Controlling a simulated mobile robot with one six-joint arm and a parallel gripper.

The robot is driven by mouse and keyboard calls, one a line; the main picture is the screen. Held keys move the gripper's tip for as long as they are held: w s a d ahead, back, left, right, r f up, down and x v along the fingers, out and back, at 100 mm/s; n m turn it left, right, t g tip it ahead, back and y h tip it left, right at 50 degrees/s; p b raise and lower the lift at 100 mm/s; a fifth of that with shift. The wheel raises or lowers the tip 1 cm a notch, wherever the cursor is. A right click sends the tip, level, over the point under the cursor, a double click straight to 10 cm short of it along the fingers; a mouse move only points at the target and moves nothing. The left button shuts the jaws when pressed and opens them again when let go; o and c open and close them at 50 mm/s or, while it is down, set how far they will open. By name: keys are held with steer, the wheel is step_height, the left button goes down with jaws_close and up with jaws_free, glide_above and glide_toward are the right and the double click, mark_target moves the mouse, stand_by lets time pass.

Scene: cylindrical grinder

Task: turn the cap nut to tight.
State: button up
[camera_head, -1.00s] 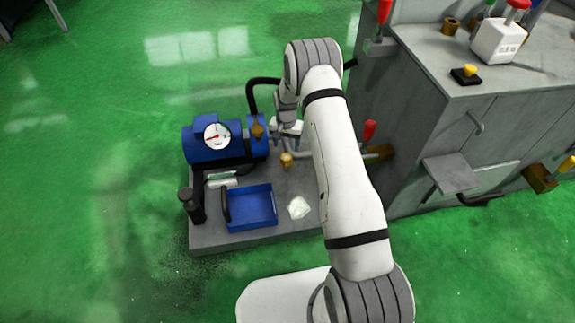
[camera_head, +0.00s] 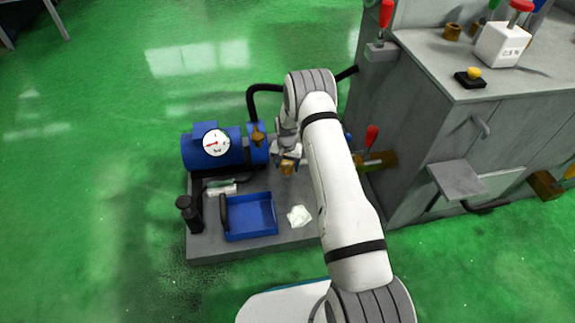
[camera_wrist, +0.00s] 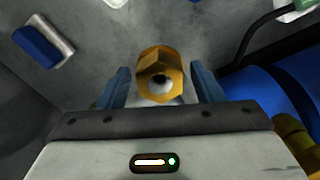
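The brass hex cap nut (camera_head: 287,168) stands on the grey base plate, right of the blue tank. In the wrist view the cap nut (camera_wrist: 160,75) sits between my two fingers, its hex faces and round bore showing. My gripper (camera_wrist: 162,85) is open around it, with a narrow gap seeming to show on each side. In the head view my gripper (camera_head: 286,160) is low over the nut and partly hides it. Whether a finger touches the nut is hard to tell.
The blue tank (camera_head: 225,152) with a white gauge (camera_head: 216,142) and a brass fitting (camera_head: 257,137) is close on the left. A blue tray (camera_head: 249,217) and a white cloth (camera_head: 299,216) lie in front.

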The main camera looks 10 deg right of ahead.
mark_target(287, 164)
steer(key=c, duration=0.9)
steer(key=shift+m, duration=0.3)
steer(key=m, duration=1.2)
steer(key=shift+m, duration=0.3)
steer(key=o, duration=1)
steer(key=shift+r, duration=0.1)
step_height(287, 164, up, 8)
steer(key=p, duration=0.2)
steer(key=shift+f+p, duration=0.2)
steer(key=shift+p, duration=0.2)
